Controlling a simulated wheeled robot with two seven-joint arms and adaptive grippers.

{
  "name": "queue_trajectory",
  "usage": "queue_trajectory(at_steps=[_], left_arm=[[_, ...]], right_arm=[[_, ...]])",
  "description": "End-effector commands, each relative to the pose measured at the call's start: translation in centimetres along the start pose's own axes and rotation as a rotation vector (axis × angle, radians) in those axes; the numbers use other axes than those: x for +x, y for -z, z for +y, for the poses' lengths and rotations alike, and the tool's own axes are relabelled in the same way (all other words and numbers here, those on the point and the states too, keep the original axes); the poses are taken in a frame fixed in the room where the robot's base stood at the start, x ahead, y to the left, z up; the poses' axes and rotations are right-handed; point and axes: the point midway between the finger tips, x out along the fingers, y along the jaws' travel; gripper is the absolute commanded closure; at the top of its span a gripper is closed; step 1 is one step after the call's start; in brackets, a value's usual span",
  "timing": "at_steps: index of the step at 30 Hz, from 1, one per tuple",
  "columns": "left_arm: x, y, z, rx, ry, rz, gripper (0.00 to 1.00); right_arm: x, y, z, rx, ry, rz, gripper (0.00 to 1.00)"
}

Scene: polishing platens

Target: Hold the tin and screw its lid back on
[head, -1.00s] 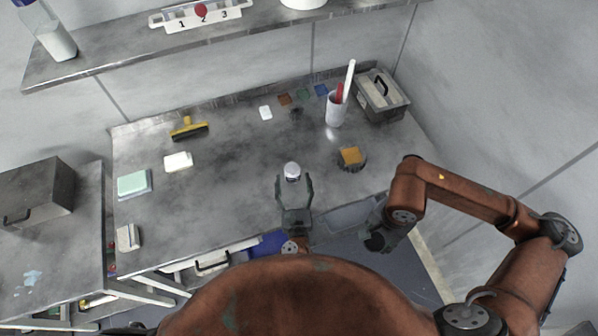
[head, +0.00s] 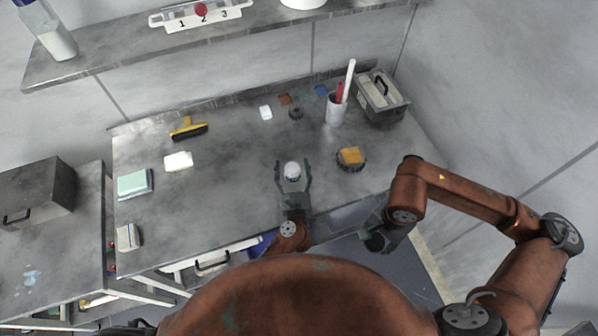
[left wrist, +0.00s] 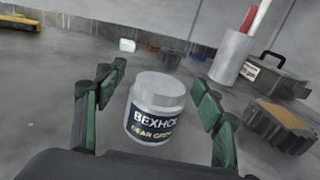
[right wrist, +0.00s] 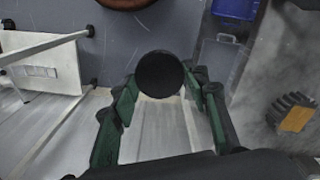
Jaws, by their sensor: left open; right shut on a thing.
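The tin (head: 292,172) stands upright on the bench near its front edge. In the left wrist view the tin (left wrist: 157,110) shows a dark blue label with white and yellow lettering and a pale top with no dark lid on it. My left gripper (head: 293,174) is open, its fingers on either side of the tin; gaps show between the pads and the tin. My right gripper (head: 374,240) is off the bench's front edge, at the right. In the right wrist view it is shut on a round black disc, apparently the lid (right wrist: 160,74).
A dark block with an orange top (head: 351,158) sits right of the tin. Behind are a cup (head: 336,111) with sticks and a grey handled box (head: 381,96). A yellow-handled tool (head: 189,128) and pale blocks lie at left. Bench around the tin is clear.

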Motion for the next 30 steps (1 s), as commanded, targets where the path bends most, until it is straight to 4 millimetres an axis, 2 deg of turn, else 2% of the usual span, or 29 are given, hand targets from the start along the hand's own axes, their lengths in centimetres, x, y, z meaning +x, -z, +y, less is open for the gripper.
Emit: queue_trajectory(at_steps=[7, 27, 30], left_arm=[[-0.04, 0.02, 0.0, 0.0, 0.0, 0.0, 0.39], [-0.07, 0.03, -0.01, 0.0, 0.0, 0.001, 0.85], [-0.05, -0.02, -0.02, 0.0, 0.0, 0.0, 0.86]], right_arm=[[-0.01, 0.0, 0.0, 0.0, 0.0, 0.0, 0.68], [0.0, 0.01, 0.01, 0.0, 0.0, 0.0, 0.68], [0.0, 0.01, 0.0, 0.0, 0.0, 0.0, 0.68]])
